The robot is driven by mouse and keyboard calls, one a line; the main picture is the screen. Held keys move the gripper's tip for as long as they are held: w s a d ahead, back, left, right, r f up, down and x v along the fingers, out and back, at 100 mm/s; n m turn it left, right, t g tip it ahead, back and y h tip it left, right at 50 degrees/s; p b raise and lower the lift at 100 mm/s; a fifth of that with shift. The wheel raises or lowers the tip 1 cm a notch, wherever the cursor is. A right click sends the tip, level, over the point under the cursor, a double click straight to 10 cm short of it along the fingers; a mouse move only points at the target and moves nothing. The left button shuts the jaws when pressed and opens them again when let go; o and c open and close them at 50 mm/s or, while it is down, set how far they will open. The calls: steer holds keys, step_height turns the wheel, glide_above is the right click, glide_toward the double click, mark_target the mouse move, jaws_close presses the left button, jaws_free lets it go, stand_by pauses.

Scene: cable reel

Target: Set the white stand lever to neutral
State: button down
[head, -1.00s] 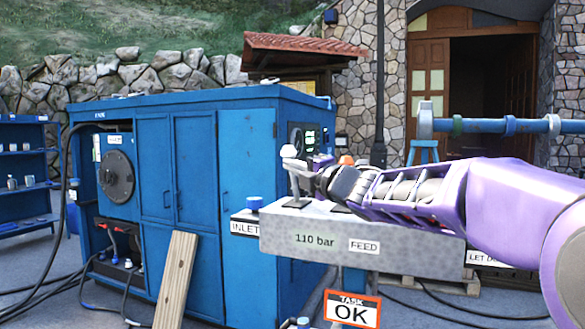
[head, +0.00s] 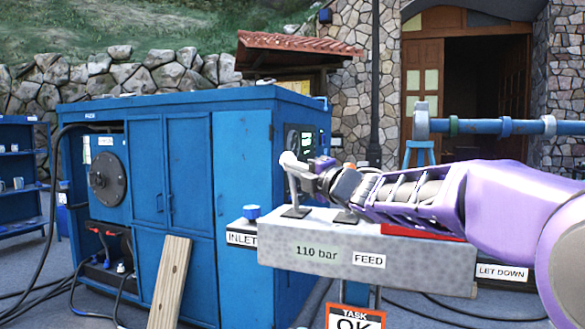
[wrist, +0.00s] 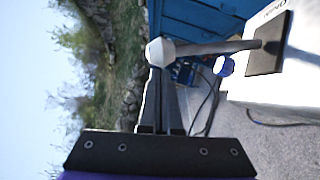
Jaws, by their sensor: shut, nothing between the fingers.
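The white lever (head: 292,182) stands on a dark base plate at the left end of the grey stand (head: 300,256). Its pale knob (head: 289,158) is on top and the shaft looks close to upright, leaning slightly left. In the wrist view the knob (wrist: 160,52) is straight ahead of the fingertips, with the shaft running right to its dark plate. My gripper (head: 305,168) is shut and empty, beside the knob from the right. In the wrist view the fingers (wrist: 160,78) are together, their tips at the knob; I cannot tell whether they touch.
A lever with an orange knob (head: 349,166) stands just behind my gripper. A blue cap (head: 251,212) sits by the INLET label. The blue cabinet (head: 190,190) is behind to the left, a plank (head: 170,283) leaning on it. A TASK OK sign (head: 355,318) hangs below.

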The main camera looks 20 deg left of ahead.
steer(key=shift+w+r+m+p, duration=0.5)
steer(key=shift+w+r+p, duration=0.35)
steer(key=shift+p, duration=1.55)
steer(key=w+p, duration=0.1)
steer(key=w+r+p, duration=0.1)
steer(key=w, duration=0.1)
steer(key=w+p, duration=0.1)
steer(key=shift+w+d+r, duration=0.15)
steer(key=shift+d+r, duration=0.05)
steer(key=shift+r, duration=0.05)
